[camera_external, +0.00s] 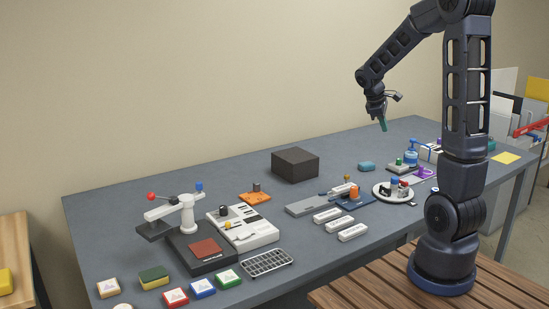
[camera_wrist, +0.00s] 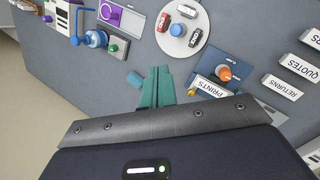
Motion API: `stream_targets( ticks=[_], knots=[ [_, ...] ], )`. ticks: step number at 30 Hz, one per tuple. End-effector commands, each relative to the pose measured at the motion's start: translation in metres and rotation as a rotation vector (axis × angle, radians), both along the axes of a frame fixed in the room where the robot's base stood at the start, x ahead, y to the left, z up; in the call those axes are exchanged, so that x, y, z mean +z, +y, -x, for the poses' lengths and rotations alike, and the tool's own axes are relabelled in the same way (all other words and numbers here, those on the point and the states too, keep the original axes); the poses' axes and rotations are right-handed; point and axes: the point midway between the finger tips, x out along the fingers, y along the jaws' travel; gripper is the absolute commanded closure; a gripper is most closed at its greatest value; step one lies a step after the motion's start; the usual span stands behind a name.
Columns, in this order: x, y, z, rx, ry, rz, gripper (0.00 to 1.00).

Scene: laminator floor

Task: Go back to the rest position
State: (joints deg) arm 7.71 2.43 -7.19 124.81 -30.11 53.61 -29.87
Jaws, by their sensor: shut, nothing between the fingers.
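My gripper (camera_external: 383,124) is raised above the right half of the grey table (camera_external: 120,215), pointing down, with green fingers. In the wrist view the two green fingers (camera_wrist: 158,86) lie side by side, closed with nothing between them. My arm is bent above its base, which stands on the wooden slatted surface at the front right. Nothing touches the fingers in either view.
Below the gripper are a white round tray (camera_external: 381,188), a teal block (camera_external: 367,166) and a blue bottle (camera_external: 411,157). A dark box (camera_external: 295,164) stands at the back. White label blocks (camera_external: 327,216) and a lever device (camera_external: 188,215) are further left. Air around the gripper is clear.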

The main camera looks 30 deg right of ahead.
Motion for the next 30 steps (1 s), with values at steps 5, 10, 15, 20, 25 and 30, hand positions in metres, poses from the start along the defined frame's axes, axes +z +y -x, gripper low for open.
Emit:
stream_targets(
  ticks=[5,10,15,20,25,30],
  knots=[
    [0.029,0.037,0.029,-0.075,-0.108,-0.057,1.0],
    [0.05,0.07,0.059,-0.148,-0.203,-0.117,1.0],
    [0.067,0.101,0.09,-0.217,-0.291,-0.184,1.0],
    [0.078,0.129,0.122,-0.282,-0.365,-0.252,1.0],
    [0.087,0.157,0.155,-0.347,-0.439,-0.327,1.0],
    [0.09,0.182,0.188,-0.411,-0.501,-0.406,1.0]
  ],
)
